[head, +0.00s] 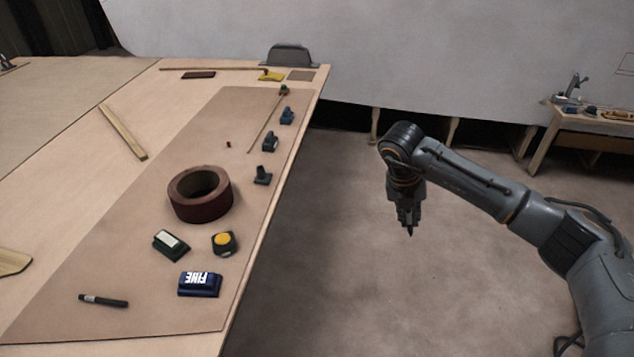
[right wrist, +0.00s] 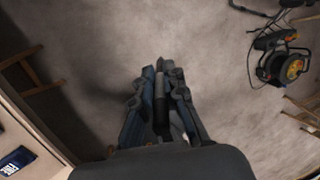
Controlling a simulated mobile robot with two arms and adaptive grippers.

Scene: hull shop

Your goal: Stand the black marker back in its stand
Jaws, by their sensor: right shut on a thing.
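My right gripper (head: 407,218) hangs pointing down over open floor, to the right of the table's edge. It is shut on a slim dark thing that looks like the black marker (right wrist: 160,100), held lengthwise between the fingers (right wrist: 162,78). In the head view only a short dark tip shows below the fingers. Another dark pen-like thing with a pale band (head: 103,300) lies flat at the near left of the table mat. I cannot make out a marker stand for certain. My left gripper is not in view.
On the brown mat (head: 120,240) are a dark red ring (head: 200,194), a blue block marked FINE (head: 199,284), a yellow-topped tape measure (head: 224,243), a green-black block (head: 171,244) and small dark items (head: 263,175) along the right edge. A bench (head: 590,123) stands far right.

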